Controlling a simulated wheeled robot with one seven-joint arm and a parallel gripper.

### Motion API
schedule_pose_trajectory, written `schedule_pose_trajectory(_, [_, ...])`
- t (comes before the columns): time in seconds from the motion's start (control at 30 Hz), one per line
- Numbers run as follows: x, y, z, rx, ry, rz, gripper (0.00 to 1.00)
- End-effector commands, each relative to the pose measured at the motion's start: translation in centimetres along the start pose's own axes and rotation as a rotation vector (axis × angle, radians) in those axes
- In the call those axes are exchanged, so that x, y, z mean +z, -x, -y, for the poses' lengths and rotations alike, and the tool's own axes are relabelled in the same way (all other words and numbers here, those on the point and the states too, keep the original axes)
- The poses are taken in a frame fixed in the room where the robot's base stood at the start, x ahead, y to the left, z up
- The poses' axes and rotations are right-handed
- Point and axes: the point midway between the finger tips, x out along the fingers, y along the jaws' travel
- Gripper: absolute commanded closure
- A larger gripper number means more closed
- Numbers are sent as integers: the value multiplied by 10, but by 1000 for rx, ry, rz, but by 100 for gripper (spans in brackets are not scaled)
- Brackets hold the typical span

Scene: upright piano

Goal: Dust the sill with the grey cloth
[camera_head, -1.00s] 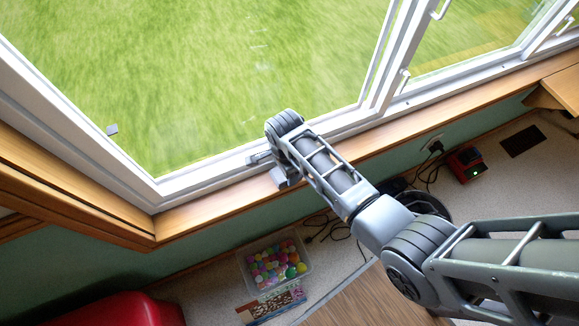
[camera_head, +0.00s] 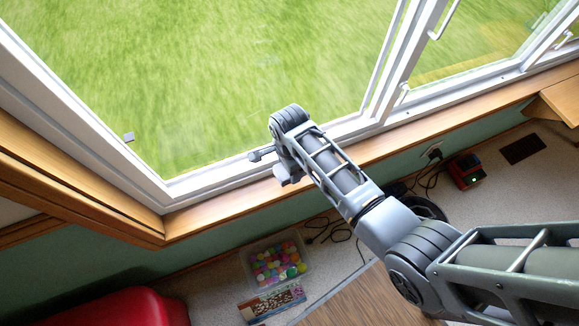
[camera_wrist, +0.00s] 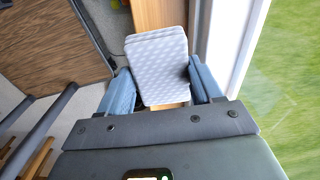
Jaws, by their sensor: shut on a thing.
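The grey cloth (camera_wrist: 158,62) is a folded, light grey pad with a quilted pattern. It sits between the two blue fingers of my gripper (camera_wrist: 160,82) in the wrist view, and the gripper is shut on it. The sill (camera_head: 232,204) is a long wooden ledge below the white window frame. It also shows beyond the cloth in the wrist view (camera_wrist: 160,13). In the head view my arm's end is over the sill, close to the frame, and hides the cloth. I cannot tell whether the cloth touches the wood.
The white window frame (camera_head: 215,180) rises along the sill's outer edge. A clear box of coloured balls (camera_head: 277,262), a red device (camera_head: 465,172) and dark cables lie on the floor below. A red object (camera_head: 125,308) stands at bottom left. The sill to the left is clear.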

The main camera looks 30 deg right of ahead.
Motion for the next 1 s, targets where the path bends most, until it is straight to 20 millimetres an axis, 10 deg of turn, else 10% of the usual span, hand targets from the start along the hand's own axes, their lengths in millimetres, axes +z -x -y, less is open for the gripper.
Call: schedule_pose_trajectory(1.0, [0,30,0,-1,0,0,59])
